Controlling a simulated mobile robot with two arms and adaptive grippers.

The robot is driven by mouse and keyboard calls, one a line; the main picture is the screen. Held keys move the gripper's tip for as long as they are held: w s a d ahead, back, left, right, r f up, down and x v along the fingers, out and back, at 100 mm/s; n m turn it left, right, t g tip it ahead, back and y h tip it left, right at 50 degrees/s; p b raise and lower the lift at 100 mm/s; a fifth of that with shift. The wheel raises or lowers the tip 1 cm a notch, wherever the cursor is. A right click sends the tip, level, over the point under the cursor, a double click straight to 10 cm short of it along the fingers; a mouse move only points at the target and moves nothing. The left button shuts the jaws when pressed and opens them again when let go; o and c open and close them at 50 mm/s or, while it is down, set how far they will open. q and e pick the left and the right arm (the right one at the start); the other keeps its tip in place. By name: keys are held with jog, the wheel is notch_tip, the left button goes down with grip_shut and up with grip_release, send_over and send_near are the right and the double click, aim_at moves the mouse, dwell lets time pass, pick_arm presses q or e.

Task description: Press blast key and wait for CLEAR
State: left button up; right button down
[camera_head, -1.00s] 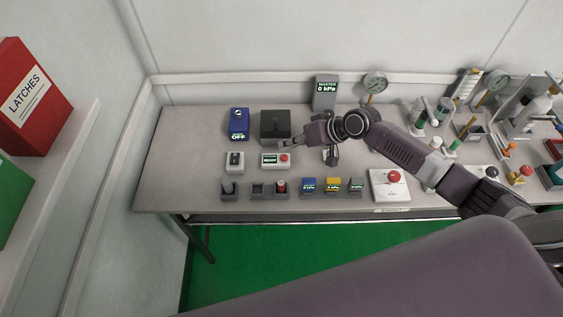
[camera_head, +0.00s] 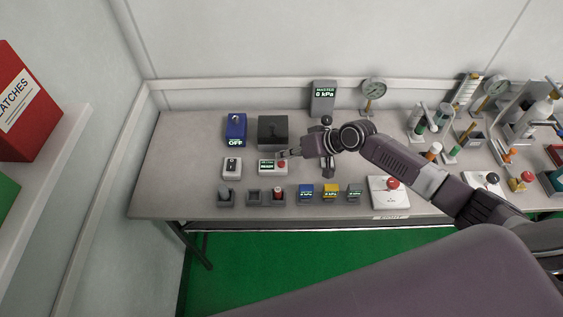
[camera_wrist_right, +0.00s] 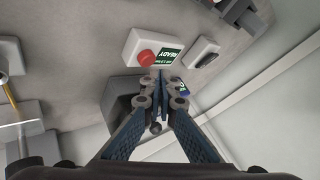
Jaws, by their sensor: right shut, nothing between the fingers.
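A white box (camera_head: 262,167) with a small screen reading READY and a red button (camera_head: 281,164) sits on the left part of the table. The box (camera_wrist_right: 134,40) and its red button (camera_wrist_right: 147,59) also show in the right wrist view. My right gripper (camera_head: 283,155) is shut and empty, its fingertips just behind and very close to the red button. In the wrist view the closed fingertips (camera_wrist_right: 160,78) lie beside the box, a little off the button. I cannot tell whether they touch. My left gripper is not in view.
A black box (camera_head: 273,128), a blue unit reading OFF (camera_head: 236,127) and a white switch box (camera_head: 232,168) stand close by. Small blue (camera_head: 306,193) and yellow (camera_head: 330,191) units are in front. A grey display reading 0 kPa (camera_head: 324,97) stands behind.

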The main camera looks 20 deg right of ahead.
aim_at(284, 163)
jog(key=shift+f, duration=0.1)
dwell(0.6)
jog(key=shift+f, duration=0.35)
jog(key=shift+f+b, duration=0.5)
jog(key=shift+b, duration=0.15)
dwell(0.4)
dwell(0.3)
jog(key=shift+r+p, duration=0.85)
jog(key=shift+r, duration=0.05)
jog(key=shift+r, duration=0.15)
notch_tip(284, 163, up, 5)
jog(key=p, duration=0.4)
jog(key=shift+p, duration=0.3)
